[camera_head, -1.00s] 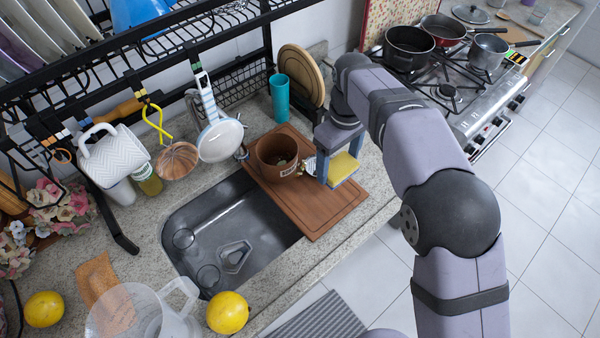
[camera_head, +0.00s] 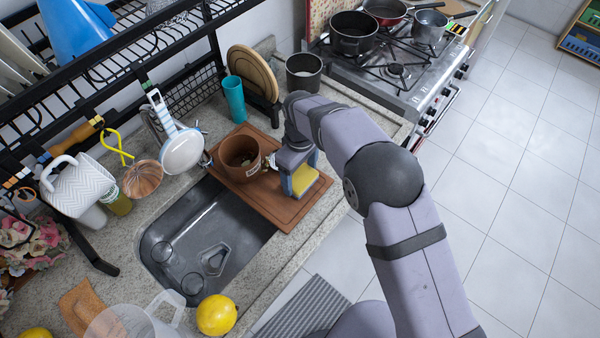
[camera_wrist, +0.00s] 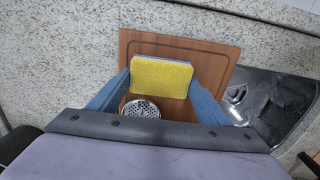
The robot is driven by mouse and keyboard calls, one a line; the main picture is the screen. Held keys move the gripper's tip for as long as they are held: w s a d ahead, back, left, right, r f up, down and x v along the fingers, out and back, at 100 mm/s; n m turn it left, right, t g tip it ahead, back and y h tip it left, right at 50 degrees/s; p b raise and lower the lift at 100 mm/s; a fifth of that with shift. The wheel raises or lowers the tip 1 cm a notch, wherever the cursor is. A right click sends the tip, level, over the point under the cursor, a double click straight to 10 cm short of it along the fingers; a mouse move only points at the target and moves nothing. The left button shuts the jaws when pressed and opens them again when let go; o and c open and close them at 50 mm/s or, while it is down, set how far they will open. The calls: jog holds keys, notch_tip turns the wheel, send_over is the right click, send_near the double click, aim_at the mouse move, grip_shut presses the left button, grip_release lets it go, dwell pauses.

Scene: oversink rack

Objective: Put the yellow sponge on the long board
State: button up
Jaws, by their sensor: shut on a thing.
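The yellow sponge (camera_head: 304,182) is held between the blue fingers of my gripper (camera_head: 300,184), which is shut on it. In the wrist view the sponge (camera_wrist: 161,77) spans the space between the two fingertips (camera_wrist: 160,82), its yellow face toward the camera. The long board (camera_head: 285,211) is a brown wooden board with a groove, lying on the counter at the sink's edge. The sponge is over the board's right part; whether it touches the board cannot be told. The board (camera_wrist: 210,60) also shows behind the sponge in the wrist view.
A brown pot (camera_head: 240,158) stands on the board left of my gripper. A metal strainer (camera_wrist: 141,109) shows close below the sponge in the wrist view. The sink (camera_head: 205,240) holds glasses. A teal cup (camera_head: 234,98) and a dark pot (camera_head: 303,72) stand behind.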

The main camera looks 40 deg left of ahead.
aim_at(300, 176)
jog(key=shift+f, duration=0.5)
jog(key=shift+f, duration=0.15)
jog(key=o, duration=0.9)
jog(key=shift+o, duration=0.2)
notch_tip(300, 176, up, 12)
jog(key=b, duration=0.4)
jog(key=shift+r+b, duration=0.2)
jog(key=shift+b, duration=0.1)
